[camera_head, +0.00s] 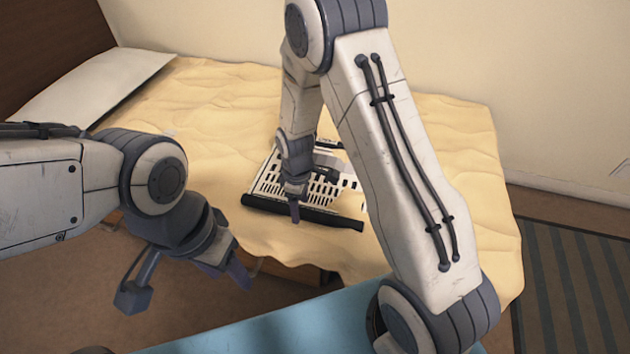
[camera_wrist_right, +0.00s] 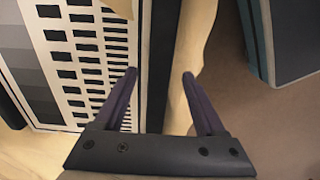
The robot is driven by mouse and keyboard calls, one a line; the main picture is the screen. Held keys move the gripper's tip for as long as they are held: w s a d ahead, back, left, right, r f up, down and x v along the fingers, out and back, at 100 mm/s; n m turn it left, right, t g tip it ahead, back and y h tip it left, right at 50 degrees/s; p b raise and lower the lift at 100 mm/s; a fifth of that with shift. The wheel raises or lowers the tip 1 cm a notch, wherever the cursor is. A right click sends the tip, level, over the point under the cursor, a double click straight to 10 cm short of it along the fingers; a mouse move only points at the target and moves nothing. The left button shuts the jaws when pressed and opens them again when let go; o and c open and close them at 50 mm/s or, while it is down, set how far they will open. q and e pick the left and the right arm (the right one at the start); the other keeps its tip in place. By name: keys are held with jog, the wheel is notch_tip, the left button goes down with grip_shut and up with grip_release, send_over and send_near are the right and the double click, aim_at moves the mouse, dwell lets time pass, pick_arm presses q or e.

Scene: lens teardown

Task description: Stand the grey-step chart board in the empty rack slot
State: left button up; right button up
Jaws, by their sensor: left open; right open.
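A white chart board (camera_head: 268,182) lies flat on the bed, with rows of black rectangles. In the right wrist view the board (camera_wrist_right: 84,45) also shows a column of grey steps at its left. A long dark bar (camera_head: 330,218) runs along its near edge; I cannot tell if it belongs to the board. My right gripper (camera_head: 294,212) points down over this edge. Its open fingers (camera_wrist_right: 160,75) stand either side of the dark bar (camera_wrist_right: 157,45), with nothing visibly clamped. My left gripper (camera_head: 188,284) is open and empty, left of the bed's front edge. No rack slot is identifiable.
The bed's cream cover (camera_head: 210,105) is mostly clear around the board. A white pillow (camera_head: 95,90) lies at the back left. A blue surface (camera_head: 270,325) is at the front. A striped rug (camera_head: 575,285) lies at the right. My right arm hides part of the bed.

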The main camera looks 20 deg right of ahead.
jog(key=shift+f, duration=0.7)
grip_shut()
jog(key=shift+r, duration=0.15)
